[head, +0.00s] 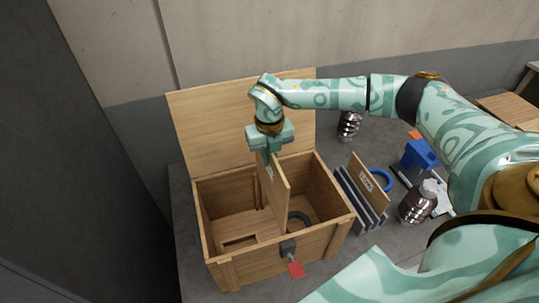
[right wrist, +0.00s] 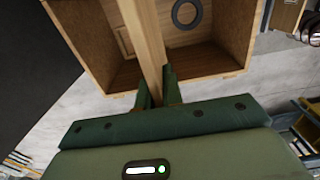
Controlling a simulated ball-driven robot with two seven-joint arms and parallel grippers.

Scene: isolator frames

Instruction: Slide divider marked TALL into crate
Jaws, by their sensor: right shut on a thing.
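The wooden crate (head: 250,266) stands with its lid (head: 210,125) raised at the back. My right gripper (head: 267,154) is above the crate, shut on the top edge of a wooden divider (head: 279,192). The divider hangs upright, with its lower part inside the crate; its marking is too small to read surely. In the right wrist view the fingers (right wrist: 157,88) pinch the divider (right wrist: 140,28), which runs between the walls of the crate (right wrist: 85,42). I cannot tell whether its lower edge touches the floor or sits in a slot. My left gripper is out of view.
A dark ring (head: 299,218) lies in the crate, right of the divider. A rack (head: 352,200) with another lettered panel (head: 367,181) stands close on the right. Beyond are metal canisters (head: 417,204), a blue object (head: 420,155) and a blue ring. A red tag hangs at the front latch.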

